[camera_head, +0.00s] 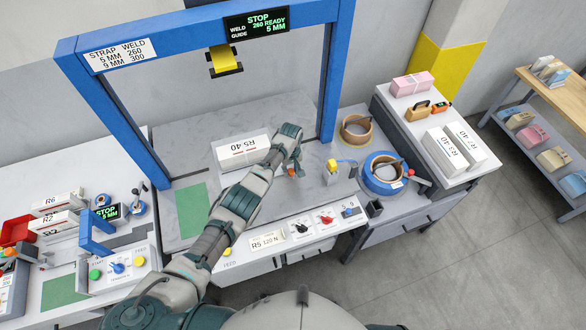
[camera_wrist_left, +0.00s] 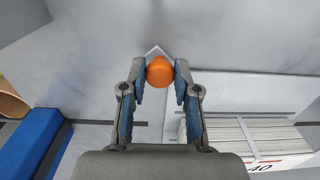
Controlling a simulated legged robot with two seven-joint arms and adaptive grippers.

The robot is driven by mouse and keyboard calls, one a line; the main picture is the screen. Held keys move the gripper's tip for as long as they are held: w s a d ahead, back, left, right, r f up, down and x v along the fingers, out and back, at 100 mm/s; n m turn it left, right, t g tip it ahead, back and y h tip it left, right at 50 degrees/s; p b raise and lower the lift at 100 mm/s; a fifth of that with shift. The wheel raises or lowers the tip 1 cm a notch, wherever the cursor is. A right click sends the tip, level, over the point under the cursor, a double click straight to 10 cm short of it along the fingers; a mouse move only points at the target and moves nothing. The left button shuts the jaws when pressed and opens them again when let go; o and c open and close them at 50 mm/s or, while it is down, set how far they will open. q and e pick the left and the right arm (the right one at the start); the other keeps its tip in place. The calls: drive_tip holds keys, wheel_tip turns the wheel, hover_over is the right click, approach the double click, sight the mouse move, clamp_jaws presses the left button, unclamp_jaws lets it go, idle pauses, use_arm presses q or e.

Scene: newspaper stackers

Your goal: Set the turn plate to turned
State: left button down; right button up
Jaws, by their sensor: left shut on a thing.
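A newspaper bundle labelled R5 40 (camera_head: 241,150) lies on the grey work surface under the blue frame. Its white side with page edges also shows in the left wrist view (camera_wrist_left: 245,135). My left gripper (camera_head: 293,170) reaches down beside the bundle's right end. In the left wrist view its blue-padded fingers (camera_wrist_left: 159,80) are shut on a round orange knob (camera_wrist_left: 159,70), which stands over a pale plate corner. The turn plate is mostly hidden by the bundle and my arm, so I cannot tell its angle. My right gripper is not in view.
A blue strap reel (camera_head: 384,174) stands to the right. Knobs line the front panel (camera_head: 315,228). A green mat (camera_head: 192,210) lies bare to the left of my arm.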

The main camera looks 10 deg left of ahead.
use_arm(q)
drive_tip(key=shift+w+a+r, duration=0.1)
drive_tip(key=shift+w+r, duration=0.25)
drive_tip(key=shift+w, duration=0.1)
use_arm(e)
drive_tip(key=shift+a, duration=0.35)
use_arm(q)
drive_tip(key=c, duration=1.1)
unclamp_jaws()
drive_tip(key=shift+o, duration=1.2)
drive_tip(key=shift+f, duration=0.15)
drive_tip(key=shift+w+f, duration=0.1)
drive_tip(key=shift+f, duration=0.1)
drive_tip(key=shift+r, duration=0.25)
wheel_tip(320, 180, up, 11)
drive_tip(key=shift+r, duration=0.2)
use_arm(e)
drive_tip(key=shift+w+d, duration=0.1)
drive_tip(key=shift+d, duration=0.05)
use_arm(q)
drive_tip(key=shift+w, duration=0.1)
